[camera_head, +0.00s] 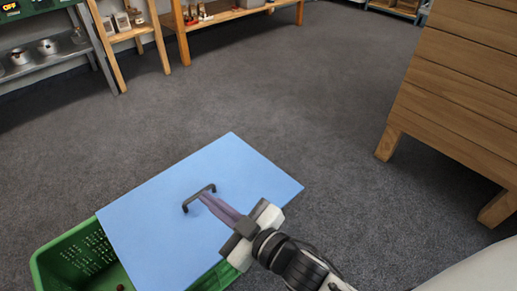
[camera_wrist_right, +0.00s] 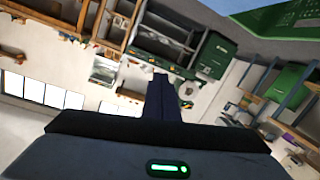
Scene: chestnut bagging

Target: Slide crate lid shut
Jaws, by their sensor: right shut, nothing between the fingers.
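A green crate (camera_head: 62,252) stands on the floor at the lower left in the head view. A flat blue lid (camera_head: 165,225) lies over it, shifted to the upper right, so the crate's left end is open and the lid's far right corner overhangs. A small brown thing (camera_head: 120,287) shows inside the opening. The lid has a dark bar handle (camera_head: 199,198). My right gripper (camera_head: 204,195) is shut and empty, its fingertips at the handle's right side; I cannot tell if they touch it. Its fingers (camera_wrist_right: 162,85) also show in the wrist view. My left gripper is out of view.
A wooden cabinet (camera_head: 460,85) on legs stands at the right. Wooden shelves (camera_head: 230,15) and a grey rack (camera_head: 55,57) with pots line the back left. The grey carpet (camera_head: 300,100) between them is clear.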

